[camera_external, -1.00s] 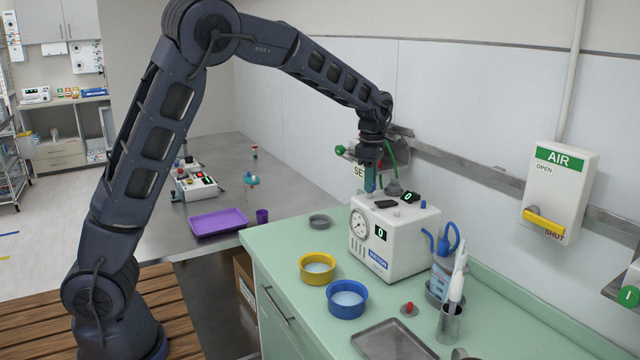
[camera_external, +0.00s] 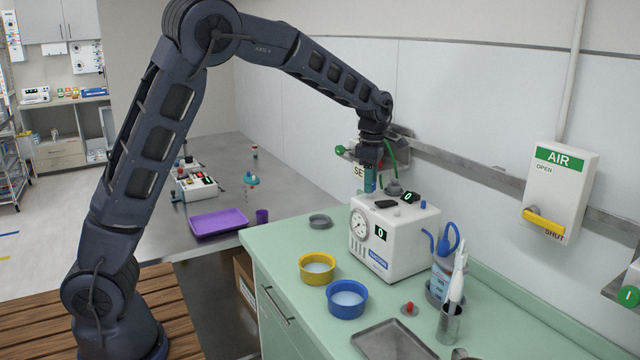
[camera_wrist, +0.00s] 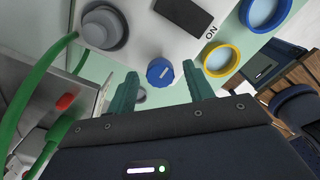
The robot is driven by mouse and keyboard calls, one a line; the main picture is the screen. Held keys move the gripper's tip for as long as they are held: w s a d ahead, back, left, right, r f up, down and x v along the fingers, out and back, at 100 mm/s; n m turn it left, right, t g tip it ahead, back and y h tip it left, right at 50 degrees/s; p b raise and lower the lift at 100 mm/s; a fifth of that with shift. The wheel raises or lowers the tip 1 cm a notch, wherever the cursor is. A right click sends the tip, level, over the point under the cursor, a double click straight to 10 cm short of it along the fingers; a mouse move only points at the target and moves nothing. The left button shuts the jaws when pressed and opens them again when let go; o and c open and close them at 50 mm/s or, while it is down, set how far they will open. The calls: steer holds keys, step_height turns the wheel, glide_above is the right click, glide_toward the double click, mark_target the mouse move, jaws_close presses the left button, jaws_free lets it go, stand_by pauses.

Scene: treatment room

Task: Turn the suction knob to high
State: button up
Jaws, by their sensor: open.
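The white suction unit (camera_external: 400,237) stands on the green counter, with a round gauge (camera_external: 359,225) and a display reading 0 on its front. In the wrist view, a blue knob (camera_wrist: 160,71) with a white mark shows at the edge of the unit's white top (camera_wrist: 150,32). My gripper (camera_wrist: 161,84) is open, with one teal finger on each side of the knob. I cannot tell whether either finger touches it. In the external view, my gripper (camera_external: 370,183) points down over the far left part of the unit, and the knob is hidden there.
A grey round fitting (camera_wrist: 103,27) and a black switch (camera_wrist: 185,12) marked ON are on the unit's top close by. A green hose (camera_wrist: 45,75) runs at left. Yellow (camera_external: 317,268) and blue (camera_external: 347,299) bowls stand in front. A wall rail (camera_external: 470,169) runs behind.

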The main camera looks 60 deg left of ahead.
steer(key=shift+r, duration=0.1)
step_height(320, 180, up, 11)
stand_by(0.5)
steer(key=s+d+r+m+t+h, duration=0.1)
steer(key=s+r+m, duration=0.2)
steer(key=s+m, duration=0.7)
steer(key=s+r+m+t, duration=0.15)
steer(key=s+m, duration=0.25)
steer(key=s, duration=1.2)
steer(key=s+d+f+m+t, duration=0.1)
steer(key=s+f+m, duration=0.2)
steer(key=s+m, duration=0.3)
steer(key=s+d+f+m+t+y, duration=0.1)
steer(key=s+m, duration=0.5)
steer(key=s, duration=0.8)
step_height(320, 180, down, 2)
steer(key=shift+s+d+f, duration=0.1)
steer(key=shift+s+d, duration=0.1)
steer(key=shift+d, duration=0.55)
